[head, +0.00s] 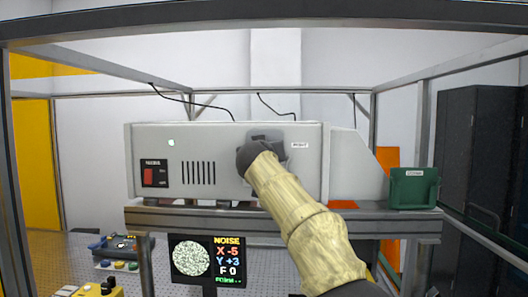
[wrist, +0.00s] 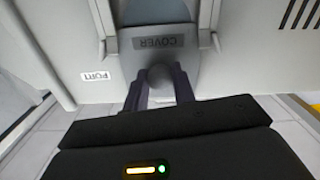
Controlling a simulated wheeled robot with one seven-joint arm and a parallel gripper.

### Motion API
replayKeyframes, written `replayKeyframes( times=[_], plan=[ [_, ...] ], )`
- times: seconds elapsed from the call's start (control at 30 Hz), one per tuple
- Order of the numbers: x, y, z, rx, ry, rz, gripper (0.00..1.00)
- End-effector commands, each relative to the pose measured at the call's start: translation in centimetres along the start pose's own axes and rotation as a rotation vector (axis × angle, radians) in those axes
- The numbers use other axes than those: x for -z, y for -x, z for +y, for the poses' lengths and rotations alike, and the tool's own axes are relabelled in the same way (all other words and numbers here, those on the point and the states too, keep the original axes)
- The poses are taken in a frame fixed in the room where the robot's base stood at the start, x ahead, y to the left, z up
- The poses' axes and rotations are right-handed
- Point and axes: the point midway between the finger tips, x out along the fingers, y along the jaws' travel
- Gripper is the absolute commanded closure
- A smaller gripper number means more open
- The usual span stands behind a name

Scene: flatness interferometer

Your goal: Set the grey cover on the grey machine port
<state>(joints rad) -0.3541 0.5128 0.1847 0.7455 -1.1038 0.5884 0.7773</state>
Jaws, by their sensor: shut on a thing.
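The grey cover (wrist: 158,62), labelled COVER upside down in the wrist view, is up against the front of the grey machine. My gripper (wrist: 159,88) is shut on the cover's round dark knob. In the head view the cover (head: 265,133) shows only at its upper part, behind my gripper (head: 258,152) and arm. The grey machine (head: 225,160) has a PORT label beside the cover, also visible in the wrist view (wrist: 95,76). The port opening is hidden behind the cover. I cannot tell whether the cover is fully seated.
A green box (head: 413,188) stands on the rail at the right. A screen (head: 208,260) reading NOISE hangs below the machine. A red switch (head: 148,177) is on the machine's left. Frame posts surround the bench, with small devices (head: 120,243) at the lower left.

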Motion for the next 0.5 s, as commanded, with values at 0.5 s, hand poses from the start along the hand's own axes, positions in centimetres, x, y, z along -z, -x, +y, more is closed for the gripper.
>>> replayKeyframes(
  times=[0.5],
  plan=[
    [-0.58, 0.0, -0.09, 0.0, 0.0, 0.001, 0.94]
  ],
)
